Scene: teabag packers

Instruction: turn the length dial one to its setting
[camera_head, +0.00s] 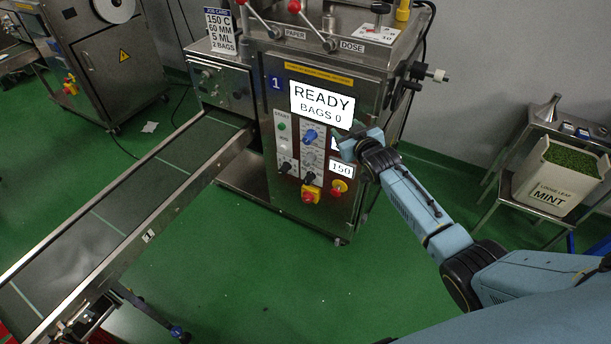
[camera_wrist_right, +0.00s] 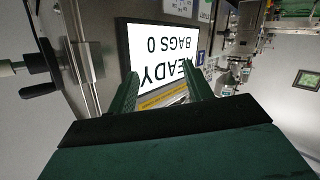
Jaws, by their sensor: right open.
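The control panel of machine 1 carries a blue dial (camera_head: 310,136), a black dial (camera_head: 310,178) and another black dial (camera_head: 285,167). I cannot read which one is the length dial. My right gripper (camera_head: 340,138) is in front of the panel, just right of the blue dial and below the screen (camera_head: 322,102), which reads READY, BAGS 0. In the right wrist view the fingers (camera_wrist_right: 163,90) are apart with nothing between them; the screen (camera_wrist_right: 160,52) shows upside down beyond them, and no dial is visible there. My left gripper is not in view.
A job card (camera_head: 220,31) reads 150 C, 60 MM, 5 ML, 2 BAGS. A red emergency button (camera_head: 308,196) and a red-and-yellow switch (camera_head: 338,187) sit low on the panel. A conveyor (camera_head: 118,216) runs to the lower left. A mint bin (camera_head: 555,178) stands right.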

